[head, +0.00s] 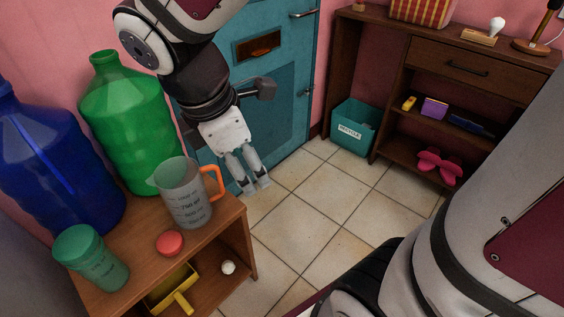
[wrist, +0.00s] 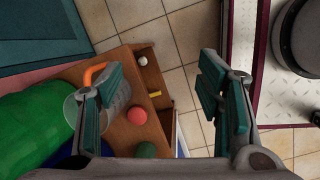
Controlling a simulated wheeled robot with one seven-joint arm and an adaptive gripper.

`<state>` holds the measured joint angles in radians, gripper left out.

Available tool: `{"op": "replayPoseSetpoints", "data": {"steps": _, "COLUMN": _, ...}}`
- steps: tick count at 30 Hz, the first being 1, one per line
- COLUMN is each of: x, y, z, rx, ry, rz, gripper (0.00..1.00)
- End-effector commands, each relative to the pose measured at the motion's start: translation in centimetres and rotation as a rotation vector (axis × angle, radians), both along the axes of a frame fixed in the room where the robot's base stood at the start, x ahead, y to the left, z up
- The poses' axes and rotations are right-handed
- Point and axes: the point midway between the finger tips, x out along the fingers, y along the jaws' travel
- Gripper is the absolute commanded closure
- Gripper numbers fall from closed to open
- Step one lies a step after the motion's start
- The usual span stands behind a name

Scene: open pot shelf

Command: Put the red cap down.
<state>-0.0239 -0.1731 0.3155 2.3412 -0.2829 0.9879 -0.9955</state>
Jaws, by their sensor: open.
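The red cap (head: 170,243) rests on the wooden shelf top (head: 138,268), in front of the measuring jug. It also shows as a red disc in the wrist view (wrist: 137,116). My gripper (head: 257,189) is open and empty. It hangs above the floor to the right of the shelf, apart from the cap. In the wrist view its two fingers (wrist: 160,90) are spread wide, with shelf edge and floor tiles between them.
A clear measuring jug (head: 186,195) with an orange handle, a green tumbler (head: 93,258), a green bottle (head: 131,120) and a blue bottle (head: 55,165) crowd the shelf top. A yellow object (head: 177,292) and a white ball (head: 228,267) lie below. Floor on the right is clear.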

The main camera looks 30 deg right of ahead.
Motion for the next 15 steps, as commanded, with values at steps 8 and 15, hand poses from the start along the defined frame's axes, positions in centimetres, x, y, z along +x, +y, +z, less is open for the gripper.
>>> {"op": "replayPoseSetpoints", "data": {"steps": 8, "x": -10.2, "y": -4.0, "z": 3.6, "rx": 0.145, "ry": -0.146, "rz": -0.831, "gripper": 0.4}}
{"op": "replayPoseSetpoints", "data": {"steps": 15, "x": -16.4, "y": -4.1, "z": 3.8, "rx": 0.281, "ry": -0.161, "rz": -1.334, "gripper": 0.4}}
